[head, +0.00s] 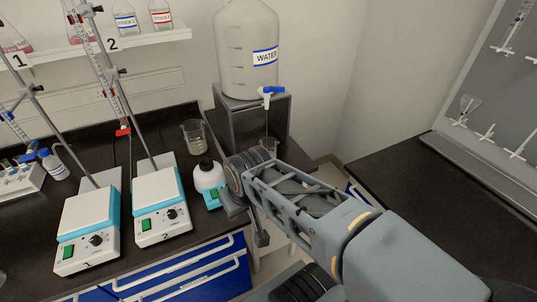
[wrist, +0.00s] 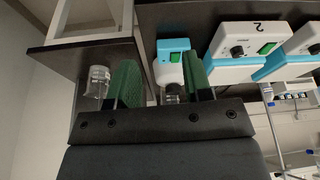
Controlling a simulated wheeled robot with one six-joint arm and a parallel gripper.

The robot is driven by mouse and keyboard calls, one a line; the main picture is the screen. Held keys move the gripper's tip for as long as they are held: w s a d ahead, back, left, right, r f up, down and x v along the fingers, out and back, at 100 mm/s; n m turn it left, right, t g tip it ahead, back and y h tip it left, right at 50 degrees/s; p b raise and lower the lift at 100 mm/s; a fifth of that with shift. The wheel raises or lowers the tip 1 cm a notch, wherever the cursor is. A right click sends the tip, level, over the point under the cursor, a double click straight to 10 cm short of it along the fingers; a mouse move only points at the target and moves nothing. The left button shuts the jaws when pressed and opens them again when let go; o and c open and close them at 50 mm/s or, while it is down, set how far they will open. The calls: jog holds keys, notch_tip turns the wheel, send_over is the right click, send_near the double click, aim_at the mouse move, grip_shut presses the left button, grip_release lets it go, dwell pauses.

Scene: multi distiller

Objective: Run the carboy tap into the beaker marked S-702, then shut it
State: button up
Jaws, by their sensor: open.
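The white carboy (head: 248,50) marked WATER stands on a grey stand (head: 232,97). Its tap (head: 266,91) has a blue handle and a pale spout. A thin vertical line shows below the spout; I cannot tell if it is water. A clear beaker (head: 268,144) sits below the tap, partly hidden by my arm; a glass at the left in the wrist view (wrist: 97,82) looks like it. Another beaker (head: 195,137) stands to its left. No S-702 label is readable. My gripper (wrist: 160,65) is open and empty, mostly hidden behind my arm in the head view.
Two hotplates (head: 162,205) with rods and burettes are at left. A shelf (head: 130,43) holds bottles. Blue drawers (head: 195,277) are below the bench. The right-hand bench (head: 450,185) is clear in front.

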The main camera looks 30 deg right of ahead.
dwell(0.4)
jog(key=w+d+f+h+b, duration=0.1)
jog(key=w+f+b, duration=0.1)
jog(key=b, duration=0.1)
jog(key=w+d+f+n+h+b, duration=0.1)
jog(key=w+f+b, duration=0.1)
jog(key=f+b, duration=0.1)
jog(key=w+d+f+n+h+b, duration=0.1)
jog(key=w+d+f+b, duration=0.1)
jog(key=b, duration=0.3)
jog(key=shift+w+d+f, duration=0.1)
jog(key=shift+w+f, duration=0.1)
jog(key=shift+f, duration=0.25)
jog(key=w+d+r+n+t+h+b, duration=0.1)
jog(key=w+d+r+n+h+b, duration=0.1)
jog(key=w+d+r+h+b, duration=0.25)
jog(key=n+t+h, duration=0.1)
jog(key=t+h, duration=0.2)
jog(key=h, duration=0.6)
send_near(279, 90)
jog(key=p+x, duration=0.1)
jog(key=x, duration=0.9)
jog(key=shift+w+d, duration=0.15)
jog(key=shift+w, duration=0.05)
